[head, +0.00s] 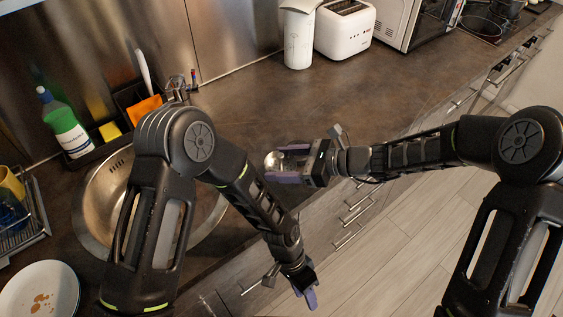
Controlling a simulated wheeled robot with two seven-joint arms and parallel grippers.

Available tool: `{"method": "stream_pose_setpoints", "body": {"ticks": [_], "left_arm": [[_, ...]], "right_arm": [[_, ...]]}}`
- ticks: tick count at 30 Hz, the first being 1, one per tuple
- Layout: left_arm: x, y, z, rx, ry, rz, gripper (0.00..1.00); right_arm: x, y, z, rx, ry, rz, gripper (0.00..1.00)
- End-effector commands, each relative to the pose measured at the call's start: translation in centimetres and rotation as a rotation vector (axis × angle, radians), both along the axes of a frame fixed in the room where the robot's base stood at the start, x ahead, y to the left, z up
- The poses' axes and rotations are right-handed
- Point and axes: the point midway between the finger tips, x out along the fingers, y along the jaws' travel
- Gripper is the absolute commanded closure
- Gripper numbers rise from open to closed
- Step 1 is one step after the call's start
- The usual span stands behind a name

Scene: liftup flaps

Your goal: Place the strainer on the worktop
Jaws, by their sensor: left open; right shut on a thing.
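A small silvery, rounded metal thing, apparently the strainer (275,160), shows at the fingers of my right gripper (287,166). The gripper is shut on it, near the front edge of the dark worktop (270,115). The gripper hides part of the strainer, and I cannot tell if it touches the worktop. My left gripper (307,292) is open and empty, lower in the view, in front of the drawers and away from the strainer.
A round metal sink (97,205) lies behind my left arm. Green bottle (66,125), yellow sponge (110,132), dish rack (32,215) and stained plate (40,292) are at left. White canister (298,40) and toaster (344,30) stand at the back. The middle worktop is clear.

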Motion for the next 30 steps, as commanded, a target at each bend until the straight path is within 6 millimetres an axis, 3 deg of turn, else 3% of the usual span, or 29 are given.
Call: {"method": "stream_pose_setpoints", "body": {"ticks": [1,6,12,25,30], "left_arm": [[0.1,2.1,-0.8,0.009,0.005,0.159,0.59],[-0.1,8.0,-2.6,0.041,0.001,0.652,0.59],[-0.7,12.3,-2.9,0.077,-0.006,0.992,0.59],[-0.6,12.9,-2.9,0.083,-0.011,1.038,0.59],[-0.6,12.9,-2.9,0.083,-0.011,1.037,0.59]], "right_arm": [[0.0,0.0,0.0,0.000,0.000,0.000,0.95],[0.0,0.0,0.0,0.000,0.000,0.000,0.95],[0.0,0.0,0.0,0.000,0.000,0.000,0.95],[0.0,-0.1,0.0,0.000,0.000,-0.001,0.95],[0.1,-1.0,0.0,0.001,0.000,-0.014,0.95]]}}
